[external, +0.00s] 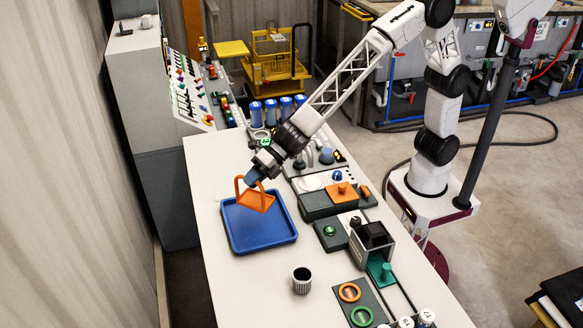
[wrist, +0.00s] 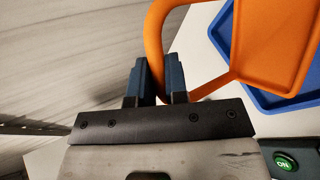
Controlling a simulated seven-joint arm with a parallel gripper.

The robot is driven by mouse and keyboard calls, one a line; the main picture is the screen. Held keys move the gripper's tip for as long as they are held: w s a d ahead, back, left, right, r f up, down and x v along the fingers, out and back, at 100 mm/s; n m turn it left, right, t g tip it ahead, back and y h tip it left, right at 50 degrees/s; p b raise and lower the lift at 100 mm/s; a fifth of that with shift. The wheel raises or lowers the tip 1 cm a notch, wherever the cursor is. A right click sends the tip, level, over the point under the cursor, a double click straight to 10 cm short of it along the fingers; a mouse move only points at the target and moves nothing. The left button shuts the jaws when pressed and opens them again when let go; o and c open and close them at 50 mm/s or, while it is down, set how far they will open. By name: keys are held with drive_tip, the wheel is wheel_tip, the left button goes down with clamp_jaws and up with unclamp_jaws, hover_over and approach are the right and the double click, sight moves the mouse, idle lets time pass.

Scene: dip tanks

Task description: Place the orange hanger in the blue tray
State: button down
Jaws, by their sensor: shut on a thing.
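The orange hanger (external: 257,201) is a flat piece with a looped handle. My gripper (external: 253,177) is shut on the handle and holds the hanger over the back part of the blue tray (external: 262,241). In the wrist view, the two dark blue fingers (wrist: 154,85) close around the orange handle bar, and the hanger's flat part (wrist: 270,45) lies to the right, in front of the blue tray (wrist: 222,30). The tray is empty apart from what the hanger hides. I cannot tell whether the hanger touches the tray.
A dark-topped ribbed cup (external: 301,281) stands in front of the tray. Grey stations with an orange block (external: 342,193) and a small press (external: 371,243) line the right side of the table. Blue-topped cylinders (external: 270,112) stand at the back. The table is clear left of the cup.

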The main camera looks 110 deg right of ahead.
sight(255, 207)
drive_tip(key=shift+f, duration=3.1)
drive_tip(key=shift+f, duration=2)
drive_tip(key=c, duration=1.1)
unclamp_jaws()
